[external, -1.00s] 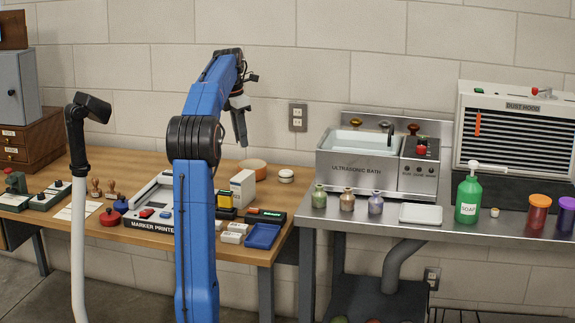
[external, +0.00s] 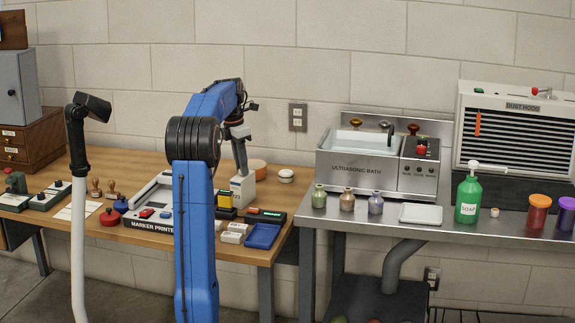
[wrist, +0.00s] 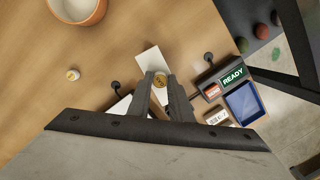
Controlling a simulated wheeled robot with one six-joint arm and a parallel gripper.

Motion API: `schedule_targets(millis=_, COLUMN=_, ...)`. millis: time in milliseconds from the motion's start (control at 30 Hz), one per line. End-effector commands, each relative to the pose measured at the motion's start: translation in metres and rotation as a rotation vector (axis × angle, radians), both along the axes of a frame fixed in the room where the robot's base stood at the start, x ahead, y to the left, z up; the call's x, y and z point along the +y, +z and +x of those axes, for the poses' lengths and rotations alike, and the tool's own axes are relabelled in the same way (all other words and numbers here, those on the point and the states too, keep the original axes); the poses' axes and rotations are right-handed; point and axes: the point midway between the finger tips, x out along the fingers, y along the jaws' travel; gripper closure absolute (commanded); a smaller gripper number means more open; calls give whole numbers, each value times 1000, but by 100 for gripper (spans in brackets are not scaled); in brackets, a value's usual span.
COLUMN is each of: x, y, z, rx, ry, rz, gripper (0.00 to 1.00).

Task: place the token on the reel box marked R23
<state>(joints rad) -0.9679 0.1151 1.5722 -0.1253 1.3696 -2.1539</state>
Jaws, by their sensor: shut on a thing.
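My gripper (wrist: 163,84) is shut on a small round yellowish token (wrist: 160,79), seen between its fingertips in the wrist view. In the external view my gripper (external: 243,173) points down at the upper part of a white upright box (external: 241,193). The box also shows under the fingertips in the wrist view (wrist: 148,61). I cannot tell whether the token touches it. No R23 marking is readable.
A READY display unit (wrist: 232,75) and a blue tray (wrist: 243,102) are close on the right in the wrist view. An orange bowl (wrist: 80,8) and a small pale round thing (wrist: 73,74) are on the left. The marker printer (external: 152,226) stands left of the box.

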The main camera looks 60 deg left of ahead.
Motion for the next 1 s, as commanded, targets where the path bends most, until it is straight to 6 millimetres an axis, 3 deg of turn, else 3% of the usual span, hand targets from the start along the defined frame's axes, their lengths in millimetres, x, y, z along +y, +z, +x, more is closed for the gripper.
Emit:
schedule_targets(millis=233, x=0, y=-3, z=0, rx=1, ry=0, rz=-1, gripper=100)
schedule_targets(millis=267, x=0, y=-3, z=0, rx=0, ry=0, rz=-1, gripper=74)
schedule_targets(millis=300, x=0, y=-3, z=0, rx=0, ry=0, rz=-1, gripper=65)
schedule_targets(millis=333, x=0, y=-3, z=0, rx=0, ry=0, rz=0, gripper=63)
schedule_targets(millis=733, x=0, y=4, z=0, rx=-1, ry=0, rz=1, gripper=63)
schedule_targets(millis=1000, x=1, y=48, z=-7, rx=-1, ry=0, rz=2, gripper=63)
